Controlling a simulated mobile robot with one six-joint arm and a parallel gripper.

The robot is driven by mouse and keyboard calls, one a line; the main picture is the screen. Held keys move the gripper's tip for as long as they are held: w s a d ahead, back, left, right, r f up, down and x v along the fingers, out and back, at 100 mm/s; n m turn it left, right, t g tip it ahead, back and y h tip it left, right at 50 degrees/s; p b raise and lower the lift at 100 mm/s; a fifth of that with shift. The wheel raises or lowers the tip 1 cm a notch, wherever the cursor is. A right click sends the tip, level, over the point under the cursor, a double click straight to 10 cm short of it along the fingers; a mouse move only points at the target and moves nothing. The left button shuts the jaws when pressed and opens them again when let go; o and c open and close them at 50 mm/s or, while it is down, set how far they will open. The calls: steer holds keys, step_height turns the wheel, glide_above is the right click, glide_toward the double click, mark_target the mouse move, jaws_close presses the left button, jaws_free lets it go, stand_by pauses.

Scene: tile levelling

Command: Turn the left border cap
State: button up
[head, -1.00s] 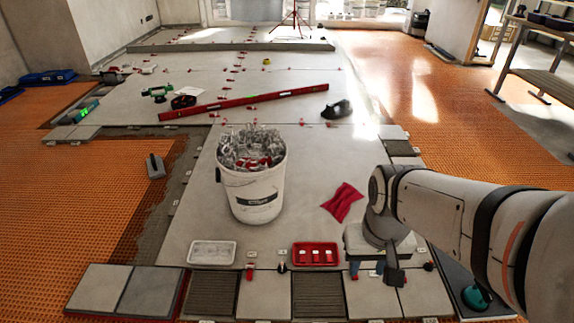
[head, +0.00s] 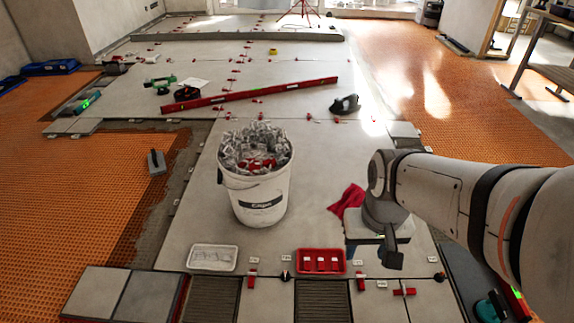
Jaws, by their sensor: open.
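Several small caps stand along the seam at the front tile border. A red cap (head: 252,279) is at the left, a dark cap (head: 285,275) is beside it, and another red cap (head: 361,283) is right of the red tray.
A white bucket (head: 254,203) full of clear clips stands on the tile. In front are a white tray (head: 212,258) and a red tray (head: 321,262). A red cloth (head: 347,200) lies partly behind my gripper. A red level (head: 250,95) lies farther back.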

steer(key=shift+n, duration=0.6)
steer(key=w, duration=0.2)
steer(key=w+p, duration=0.1)
steer(key=w, duration=0.2)
steer(key=w+a+p, duration=0.1)
steer(key=w, duration=0.1)
steer(key=shift+w+a+r, duration=0.1)
steer(key=shift+w, duration=0.1)
steer(key=w+a+f+n+p, duration=0.1)
steer(key=w+a+f+p, duration=0.15)
steer(key=w, duration=0.65)
steer(key=n+g+p, duration=0.1)
steer(key=n+p, duration=0.5)
steer(key=p, duration=0.3)
glide_above(286, 272)
steer(key=f, duration=4.3)
steer(key=shift+w+a+f, duration=0.1)
steer(key=shift+w+f, duration=0.05)
steer(key=shift+w, duration=0.05)
step_height(286, 272, down, 8)
steer(key=shift+s+f+b, duration=0.1)
steer(key=shift+b, duration=1.1)
